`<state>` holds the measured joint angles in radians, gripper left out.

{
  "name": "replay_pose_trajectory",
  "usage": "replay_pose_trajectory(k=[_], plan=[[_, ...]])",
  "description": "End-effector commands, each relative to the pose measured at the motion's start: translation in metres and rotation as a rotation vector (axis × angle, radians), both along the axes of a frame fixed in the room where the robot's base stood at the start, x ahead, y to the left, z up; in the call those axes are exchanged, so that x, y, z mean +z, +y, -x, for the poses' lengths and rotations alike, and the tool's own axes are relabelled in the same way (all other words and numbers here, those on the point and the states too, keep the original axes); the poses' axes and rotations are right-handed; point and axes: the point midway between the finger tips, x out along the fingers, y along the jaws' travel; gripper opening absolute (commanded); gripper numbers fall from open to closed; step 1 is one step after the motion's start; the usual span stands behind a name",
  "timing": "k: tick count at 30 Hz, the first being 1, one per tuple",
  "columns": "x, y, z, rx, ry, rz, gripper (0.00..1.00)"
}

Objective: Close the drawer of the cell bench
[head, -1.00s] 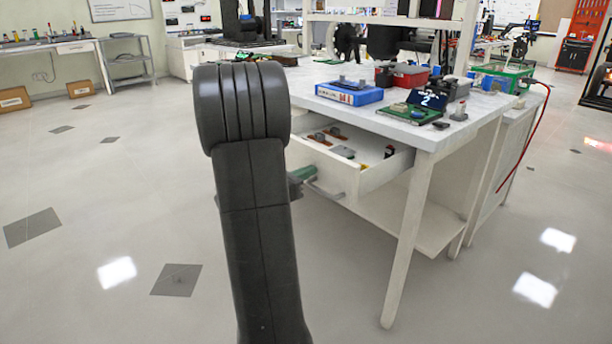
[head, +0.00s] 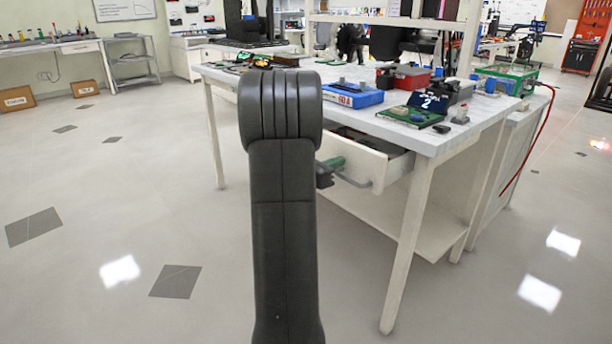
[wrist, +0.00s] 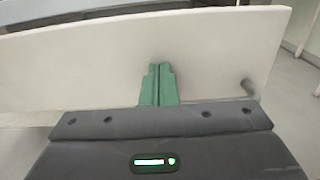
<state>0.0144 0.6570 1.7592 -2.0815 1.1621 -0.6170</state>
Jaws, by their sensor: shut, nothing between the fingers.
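The cell bench (head: 440,138) stands right of centre in the head view, with a white top and white legs. Its drawer (head: 367,160) is part-way out, with a grey bar handle (head: 352,181) on the front. The drawer front (wrist: 90,65) fills much of the wrist view. My gripper (head: 334,163) is at the drawer front, left of the handle, partly hidden behind my arm. In the wrist view its green fingers (wrist: 159,82) are together and empty, pointing at the drawer front and seemingly against it.
On the bench top are a blue box (head: 349,95), a green circuit board (head: 412,117) and a red bin (head: 405,77). A lower shelf (head: 400,215) lies under the drawer. The floor to the left is clear.

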Motion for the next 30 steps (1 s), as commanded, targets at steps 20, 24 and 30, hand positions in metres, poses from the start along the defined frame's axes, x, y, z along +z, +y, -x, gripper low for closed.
replay_pose_trajectory(k=[20, 24, 30], plan=[[-0.001, -0.1, -0.073, 0.0, 0.001, 0.0, 0.0], [0.0, -0.104, -0.076, 0.001, 0.0, 0.0, 0.0], [0.002, -0.106, -0.077, 0.0, -0.003, 0.001, 0.0]])
